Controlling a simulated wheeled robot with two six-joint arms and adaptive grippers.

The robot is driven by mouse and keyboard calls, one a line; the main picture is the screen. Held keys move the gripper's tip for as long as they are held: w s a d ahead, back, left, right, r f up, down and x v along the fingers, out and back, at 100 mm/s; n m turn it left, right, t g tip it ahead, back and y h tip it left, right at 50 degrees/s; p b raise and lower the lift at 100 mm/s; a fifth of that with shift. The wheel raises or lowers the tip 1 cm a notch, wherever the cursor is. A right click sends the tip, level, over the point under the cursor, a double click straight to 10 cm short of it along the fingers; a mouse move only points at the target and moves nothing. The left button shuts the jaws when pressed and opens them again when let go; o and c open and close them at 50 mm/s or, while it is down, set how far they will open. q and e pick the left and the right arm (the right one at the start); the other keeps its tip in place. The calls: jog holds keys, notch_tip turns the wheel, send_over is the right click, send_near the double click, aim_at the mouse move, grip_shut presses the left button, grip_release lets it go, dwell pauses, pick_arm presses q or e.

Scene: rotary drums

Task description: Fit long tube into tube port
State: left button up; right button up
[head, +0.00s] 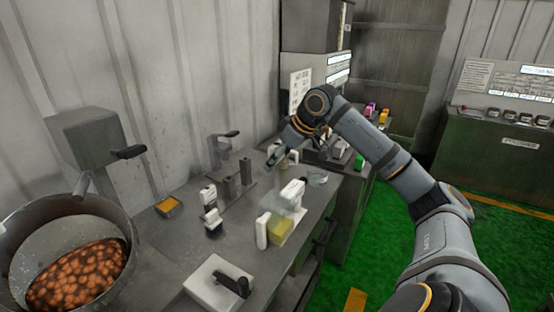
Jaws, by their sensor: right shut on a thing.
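My right gripper (275,156) is above the grey bench, near its back edge by the wall. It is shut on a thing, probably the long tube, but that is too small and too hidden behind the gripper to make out. I cannot tell which opening is the tube port. My left gripper is not in view.
White blocks (293,193) and a yellow block (278,230) stand on the bench (180,235) in front of the gripper. A white box with a black handle (219,284) is at the front. A large drum of brown pieces (75,205) is at left.

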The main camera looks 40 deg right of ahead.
aim_at(278, 191)
jog(key=shift+f, duration=0.15)
dwell(0.8)
jog(key=shift+f+b, duration=0.35)
jog(key=shift+b, duration=0.1)
jog(key=shift+f+b, duration=5.35)
jog(key=shift+f, duration=0.25)
jog(key=o, duration=1.1)
notch_tip(278, 191, up, 10)
